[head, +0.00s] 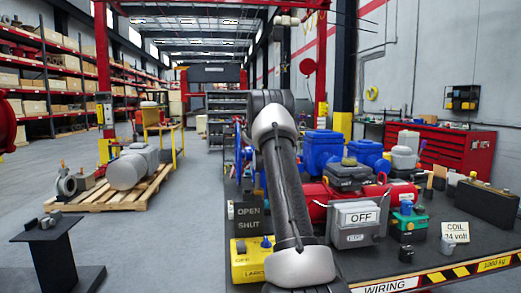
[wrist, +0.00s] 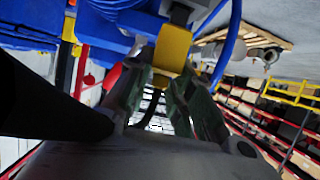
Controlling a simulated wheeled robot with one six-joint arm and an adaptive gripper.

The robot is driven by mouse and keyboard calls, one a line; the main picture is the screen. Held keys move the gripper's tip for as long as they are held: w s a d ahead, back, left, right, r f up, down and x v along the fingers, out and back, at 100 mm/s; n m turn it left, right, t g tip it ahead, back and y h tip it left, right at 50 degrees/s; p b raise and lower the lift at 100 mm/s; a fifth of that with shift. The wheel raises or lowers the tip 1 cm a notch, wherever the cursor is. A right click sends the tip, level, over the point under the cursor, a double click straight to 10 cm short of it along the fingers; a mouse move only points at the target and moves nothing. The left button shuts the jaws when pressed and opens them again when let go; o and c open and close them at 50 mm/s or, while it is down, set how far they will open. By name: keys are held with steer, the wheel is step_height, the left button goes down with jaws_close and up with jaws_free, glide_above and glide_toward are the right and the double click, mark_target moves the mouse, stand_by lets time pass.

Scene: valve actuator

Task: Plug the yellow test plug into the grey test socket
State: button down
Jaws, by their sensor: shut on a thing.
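In the wrist view, my gripper (wrist: 168,76) is shut on a yellow block-shaped piece (wrist: 173,46), which appears to be the yellow test plug. The plug sits between the dark green-grey fingertips, with a dark part beyond its far end. A blue cable (wrist: 234,38) curves beside it, and a dark cable loop shows between the fingers. In the head view, my arm hides the gripper and the plug. I cannot make out the grey test socket with certainty in either view.
The dark bench holds a grey OFF box (head: 357,218), a red cylinder (head: 315,199), blue housings (head: 324,145) and a yellow box (head: 247,262) beside my arm. A black OPEN/SHUT sign (head: 249,217) stands left.

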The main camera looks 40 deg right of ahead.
steer(key=shift+f, duration=0.8)
steer(key=c, duration=1.2)
jaws_free()
steer(key=shift+o, duration=0.2)
steer(key=v, duration=1.2)
steer(key=shift+f, duration=0.1)
